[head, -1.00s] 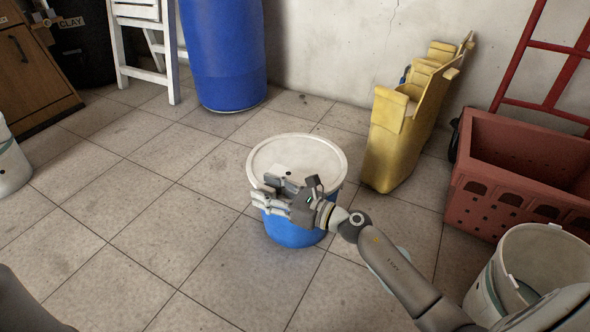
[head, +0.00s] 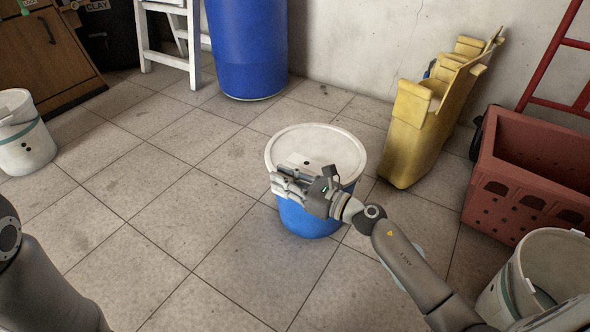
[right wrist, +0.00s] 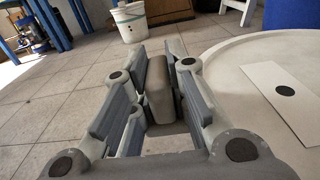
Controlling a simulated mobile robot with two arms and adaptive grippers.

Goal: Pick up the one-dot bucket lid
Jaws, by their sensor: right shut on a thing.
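The one-dot bucket lid (head: 345,144) is a round white disc with a pale label and one dark dot. It lies level on a blue bucket (head: 308,216) in the middle of the head view. My right gripper (head: 276,182) is at the lid's near left edge. In the right wrist view its fingers (right wrist: 158,92) are closed around a grey rounded block, and the lid (right wrist: 235,75) spreads out on the right. The fingers hide part of the near rim. My left arm shows at the lower left, but its gripper is out of view.
A white bucket with dark dots (head: 27,147) stands at the left. A blue barrel (head: 247,50), a yellow container (head: 410,140) and a red crate (head: 535,190) stand behind and right. An open white bucket (head: 507,297) is at the lower right.

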